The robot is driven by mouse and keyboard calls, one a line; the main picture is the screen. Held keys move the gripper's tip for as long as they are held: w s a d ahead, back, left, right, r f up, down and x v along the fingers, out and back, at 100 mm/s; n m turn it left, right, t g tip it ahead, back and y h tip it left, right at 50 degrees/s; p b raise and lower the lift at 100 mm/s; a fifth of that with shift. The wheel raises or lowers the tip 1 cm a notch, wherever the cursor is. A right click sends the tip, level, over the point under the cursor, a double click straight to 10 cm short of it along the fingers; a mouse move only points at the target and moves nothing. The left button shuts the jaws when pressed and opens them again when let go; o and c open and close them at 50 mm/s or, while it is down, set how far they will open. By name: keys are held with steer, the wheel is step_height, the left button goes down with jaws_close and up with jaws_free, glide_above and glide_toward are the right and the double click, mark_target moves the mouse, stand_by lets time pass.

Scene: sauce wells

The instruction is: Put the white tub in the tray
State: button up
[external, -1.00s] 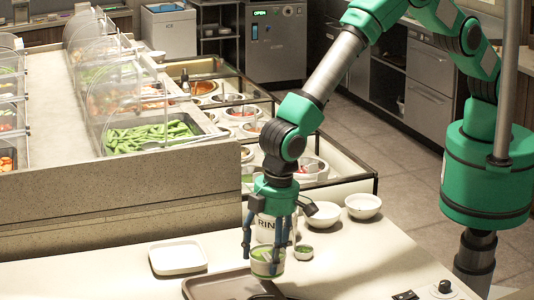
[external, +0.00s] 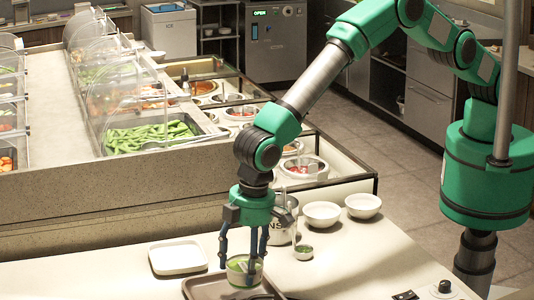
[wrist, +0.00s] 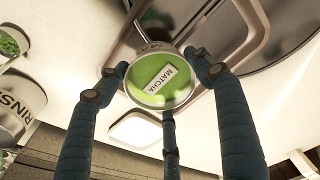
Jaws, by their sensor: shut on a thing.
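The white tub (external: 244,277) has pale sides and a green top, with a MATCHA label in the wrist view (wrist: 165,85). My gripper (external: 245,264) is shut on it, its blue fingers around the tub's side. The brown tray (external: 200,291) lies on the counter at the bottom of the external view, partly cut off by the frame. The tub is over the tray's back part; I cannot tell whether its base touches the tray. The tray's rim also shows behind the tub in the wrist view (wrist: 258,42).
A white square plate (external: 178,257) lies left of the tray. A RINSE container (external: 280,236) stands behind my gripper, with a small green-filled cup (external: 303,252) and two white bowls (external: 321,214) to its right. A dark utensil lies at the tray's right.

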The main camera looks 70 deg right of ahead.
steer(key=shift+f, duration=1.75)
steer(key=shift+f+b, duration=0.4)
steer(key=shift+f, duration=0.1)
steer(key=o, duration=1.3)
steer(key=shift+r, duration=0.15)
steer(key=shift+r+p, duration=0.4)
steer(key=shift+r, duration=0.05)
step_height(320, 180, up, 12)
steer(key=s, duration=0.1)
steer(key=shift+d+f, duration=0.15)
steer(key=shift+d, duration=0.25)
